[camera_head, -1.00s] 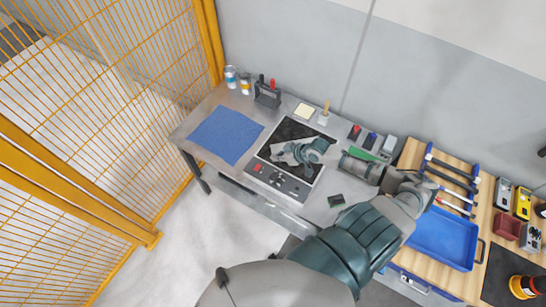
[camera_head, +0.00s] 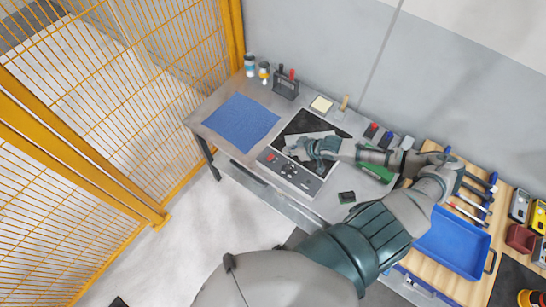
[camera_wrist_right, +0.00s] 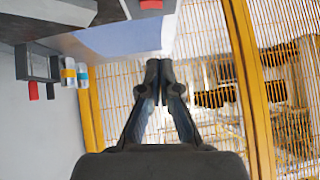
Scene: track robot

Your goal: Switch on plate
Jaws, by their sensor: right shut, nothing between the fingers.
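The plate is a flat unit with a black top (camera_head: 305,123) and a grey control panel (camera_head: 292,177) along its front edge. The panel carries a red button (camera_head: 270,157) at its left end and several small controls. My right gripper (camera_head: 287,151) is shut and empty, over the seam between the black top and the panel, just right of the red button. I cannot tell whether it touches. In the right wrist view the closed fingertips (camera_wrist_right: 160,65) show at centre. My left gripper is not in view.
A blue mat (camera_head: 241,123) lies left of the plate. A black holder (camera_head: 286,86) and small bottles (camera_head: 250,66) stand at the back. A yellow fence (camera_head: 100,100) closes the left side. A blue tray (camera_head: 455,243) and tools lie right. A small dark block (camera_head: 347,197) sits near the front edge.

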